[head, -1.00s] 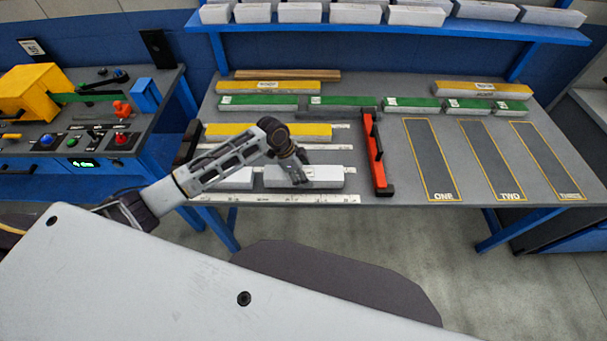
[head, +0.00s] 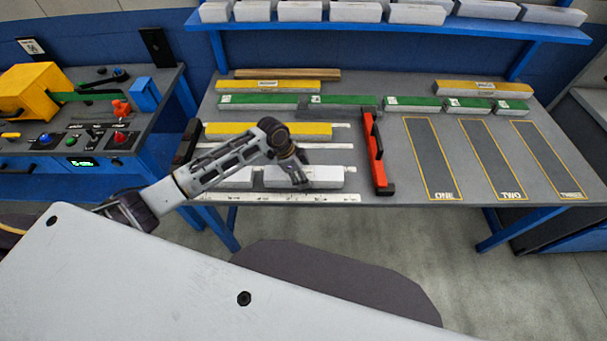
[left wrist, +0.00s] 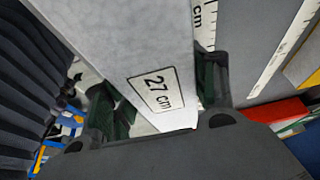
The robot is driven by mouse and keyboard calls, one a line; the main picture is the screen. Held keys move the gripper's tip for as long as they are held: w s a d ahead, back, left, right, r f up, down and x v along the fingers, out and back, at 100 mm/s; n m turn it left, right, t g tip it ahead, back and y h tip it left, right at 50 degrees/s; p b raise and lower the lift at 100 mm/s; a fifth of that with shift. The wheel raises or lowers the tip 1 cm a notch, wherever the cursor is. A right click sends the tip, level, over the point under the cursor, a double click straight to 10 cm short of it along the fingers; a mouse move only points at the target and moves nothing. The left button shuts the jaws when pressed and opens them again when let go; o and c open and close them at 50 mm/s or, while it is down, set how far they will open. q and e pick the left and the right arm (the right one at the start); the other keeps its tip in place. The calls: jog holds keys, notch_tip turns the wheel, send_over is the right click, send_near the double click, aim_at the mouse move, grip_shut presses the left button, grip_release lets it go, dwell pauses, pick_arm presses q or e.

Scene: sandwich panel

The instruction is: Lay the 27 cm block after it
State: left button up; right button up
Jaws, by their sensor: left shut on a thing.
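The 27 cm block (head: 325,175) is a long pale grey block, and its label reads "27 cm" in the left wrist view (left wrist: 155,89). My left gripper (head: 301,180) is shut on it, with a finger on each side in the left wrist view. The block is at the front of the table, in line with another pale grey block (head: 238,178) to its left. A small gap seems to show between them, partly behind my arm. Whether the held block touches the table I cannot tell. My right gripper is not in view.
A red bar (head: 375,150) stands right of the held block. A white ruler strip (head: 280,198) runs along the table's front edge. A yellow-topped block (head: 225,131) lies behind. Green-topped blocks (head: 258,101) line the back. Marked lanes (head: 432,160) at right are empty.

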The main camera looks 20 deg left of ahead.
pick_arm(q)
jog(key=shift+f, duration=0.35)
jog(key=o, duration=1.1)
jog(key=shift+v, duration=5.95)
jog(key=shift+s, duration=0.15)
